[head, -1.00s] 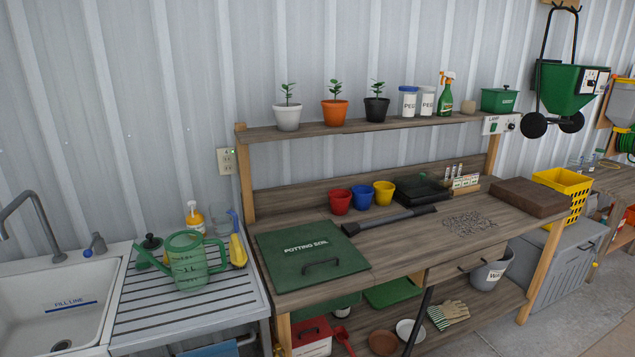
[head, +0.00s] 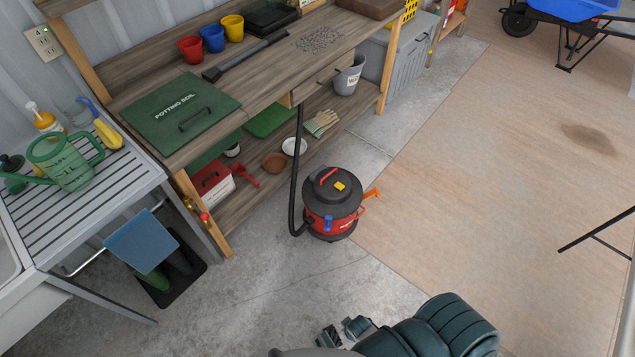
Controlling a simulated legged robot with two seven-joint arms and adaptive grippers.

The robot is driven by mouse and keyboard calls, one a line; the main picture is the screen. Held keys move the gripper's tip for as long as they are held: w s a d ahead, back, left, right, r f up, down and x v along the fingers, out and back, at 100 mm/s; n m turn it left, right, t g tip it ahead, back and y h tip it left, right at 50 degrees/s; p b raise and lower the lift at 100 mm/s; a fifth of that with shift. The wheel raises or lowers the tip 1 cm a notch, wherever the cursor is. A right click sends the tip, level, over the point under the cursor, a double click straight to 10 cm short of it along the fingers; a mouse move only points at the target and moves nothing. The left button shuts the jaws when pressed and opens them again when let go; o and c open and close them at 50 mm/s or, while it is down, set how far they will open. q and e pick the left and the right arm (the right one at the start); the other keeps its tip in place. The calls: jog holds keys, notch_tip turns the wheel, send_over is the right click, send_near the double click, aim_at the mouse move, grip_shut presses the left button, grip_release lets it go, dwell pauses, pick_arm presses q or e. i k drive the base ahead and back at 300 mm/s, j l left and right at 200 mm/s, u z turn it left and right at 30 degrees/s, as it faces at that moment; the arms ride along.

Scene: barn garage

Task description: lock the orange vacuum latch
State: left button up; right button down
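A red and black shop vacuum (head: 333,203) stands upright on the concrete floor in front of the potting bench. An orange latch (head: 372,194) sticks out from its right side, angled outward from the body. A blue latch (head: 328,223) sits on its front, and a yellow part (head: 340,186) and a red handle are on the black lid. My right gripper (head: 338,332) is at the bottom edge, below the vacuum and apart from it. It is small and partly cut off, so its opening does not show clearly. My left gripper is out of view.
A black hose (head: 296,170) runs from the vacuum up to the wooden potting bench (head: 190,80). A sink counter (head: 85,205) stands at left. The floor right of the vacuum is open, with a blue wheelbarrow (head: 575,10) far off.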

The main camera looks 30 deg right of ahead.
aim_at(375, 192)
jog(key=i+l+u, duration=0.1)
jog(key=l+u, duration=0.2)
jog(key=l, duration=1.35)
jog(key=k+l+u, duration=0.1)
jog(key=l+u, duration=0.2)
jog(key=l, duration=1.3)
